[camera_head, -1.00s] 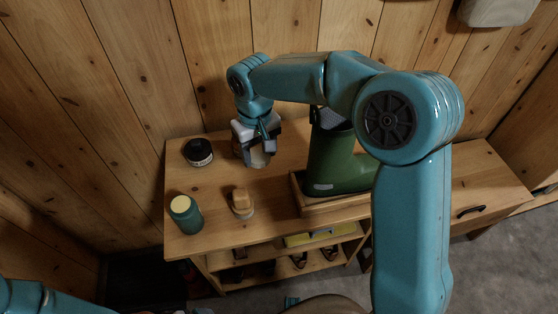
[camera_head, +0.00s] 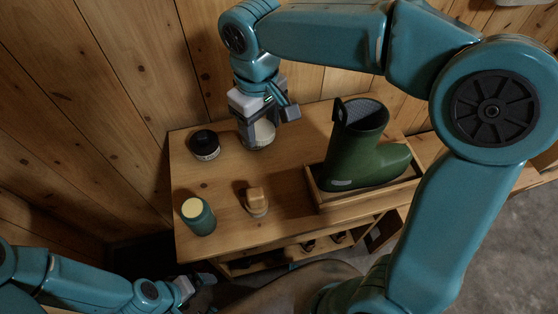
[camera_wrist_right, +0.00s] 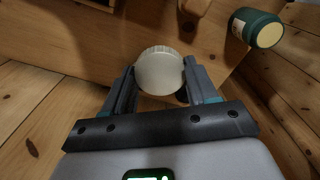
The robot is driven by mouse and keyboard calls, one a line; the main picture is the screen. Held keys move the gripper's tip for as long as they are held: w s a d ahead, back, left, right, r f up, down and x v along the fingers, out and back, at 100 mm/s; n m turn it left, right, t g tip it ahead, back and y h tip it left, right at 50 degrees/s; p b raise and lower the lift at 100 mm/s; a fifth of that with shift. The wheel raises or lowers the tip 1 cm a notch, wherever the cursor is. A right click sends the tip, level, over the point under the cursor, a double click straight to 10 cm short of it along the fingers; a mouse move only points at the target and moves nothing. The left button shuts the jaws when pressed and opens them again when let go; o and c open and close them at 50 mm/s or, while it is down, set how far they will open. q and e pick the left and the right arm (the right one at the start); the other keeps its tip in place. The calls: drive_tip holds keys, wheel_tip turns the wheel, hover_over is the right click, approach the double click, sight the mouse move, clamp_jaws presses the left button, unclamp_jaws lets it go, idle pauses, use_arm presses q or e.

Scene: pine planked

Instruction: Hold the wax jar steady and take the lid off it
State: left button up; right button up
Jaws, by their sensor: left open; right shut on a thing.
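The wax jar (camera_head: 257,135), pale and round, stands near the back of the wooden bench top. My right gripper (camera_head: 262,118) is over it from above, its fingers shut on the jar's two sides. In the right wrist view the white ribbed lid (camera_wrist_right: 160,72) sits between the fingertips (camera_wrist_right: 158,85). The lid looks to be on the jar; the jar's body is mostly hidden there. My left gripper (camera_head: 186,290) is open and empty, low at the front left, below and apart from the bench top.
A black jar (camera_head: 204,144) stands left of the wax jar. A green canister with a yellow top (camera_head: 199,217) and a wooden brush (camera_head: 256,203) stand towards the front. A green boot (camera_head: 352,155) stands in a wooden tray (camera_head: 370,197) at the right. Plank walls rise close behind.

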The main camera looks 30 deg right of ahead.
drive_tip(key=b, duration=0.2)
hover_over(265, 178)
wheel_tip(265, 178, down, 14)
drive_tip(key=shift+d+r, duration=0.1)
wheel_tip(265, 178, down, 4)
drive_tip(key=shift+s+r, duration=0.1)
drive_tip(key=shift+r, duration=0.05)
drive_tip(key=shift+f, duration=0.3)
drive_tip(key=shift+r, duration=0.1)
drive_tip(key=shift+f, duration=0.2)
drive_tip(key=o, duration=1.2)
drive_tip(key=shift+c, duration=0.2)
drive_tip(key=shift+r, duration=0.15)
